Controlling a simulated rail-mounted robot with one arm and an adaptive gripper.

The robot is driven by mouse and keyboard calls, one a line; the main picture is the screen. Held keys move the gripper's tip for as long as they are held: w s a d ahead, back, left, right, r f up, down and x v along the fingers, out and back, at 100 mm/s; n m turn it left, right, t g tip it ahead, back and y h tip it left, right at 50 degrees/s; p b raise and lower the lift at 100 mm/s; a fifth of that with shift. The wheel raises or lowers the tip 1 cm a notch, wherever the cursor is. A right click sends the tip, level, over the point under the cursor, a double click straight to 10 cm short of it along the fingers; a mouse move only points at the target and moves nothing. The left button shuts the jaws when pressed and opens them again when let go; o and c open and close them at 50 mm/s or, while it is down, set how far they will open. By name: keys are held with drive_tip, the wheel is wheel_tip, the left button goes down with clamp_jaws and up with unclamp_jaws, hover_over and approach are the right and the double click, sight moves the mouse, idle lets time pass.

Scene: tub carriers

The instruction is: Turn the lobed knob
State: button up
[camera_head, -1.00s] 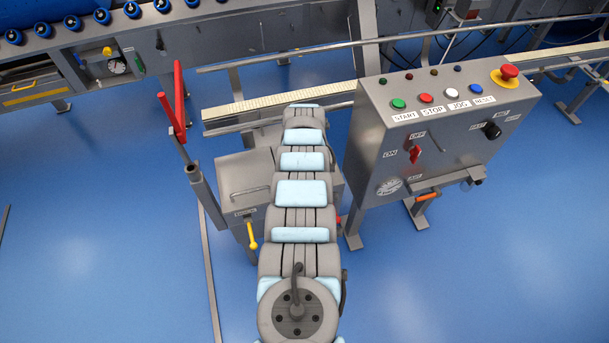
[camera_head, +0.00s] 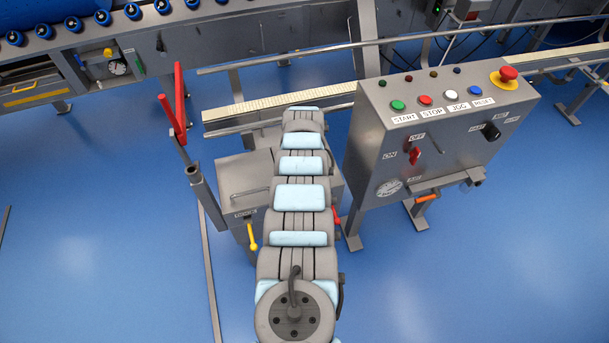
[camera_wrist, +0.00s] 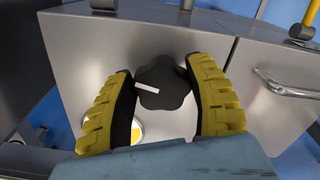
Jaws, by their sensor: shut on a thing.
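The lobed knob (camera_wrist: 168,78) is black with rounded lobes and a white pointer line, seen in the wrist view on a grey metal panel (camera_wrist: 75,48). The white line points to the left, nearly level. My gripper (camera_wrist: 164,85) has yellow ribbed fingers with black pads, one on each side of the knob, and is shut on it. In the head view the knob and my gripper are hidden behind my arm and the grey box (camera_head: 240,172).
A grey box with a bar handle (camera_wrist: 290,90) adjoins the panel on the right. A yellow-rimmed dial (camera_wrist: 136,131) lies below the knob, partly covered. In the head view, a control console (camera_head: 440,140) stands to the right and a red lever (camera_head: 178,105) to the left.

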drive_tip(key=m, duration=0.4)
drive_tip(key=shift+a+m, duration=0.15)
drive_tip(key=shift+m, duration=0.15)
drive_tip(key=m, duration=0.4)
drive_tip(key=shift+s+a+f+m, duration=0.1)
drive_tip(key=shift+a+m, duration=0.05)
drive_tip(key=shift+m, duration=0.15)
drive_tip(key=m, duration=0.4)
drive_tip(key=shift+a+b, duration=0.15)
drive_tip(key=shift+b, duration=0.15)
drive_tip(key=shift+m+b, duration=0.35)
drive_tip(key=shift+m, duration=1.45)
drive_tip(key=shift+a+m, duration=0.1)
drive_tip(key=shift+m, duration=0.2)
drive_tip(key=o, duration=1.2)
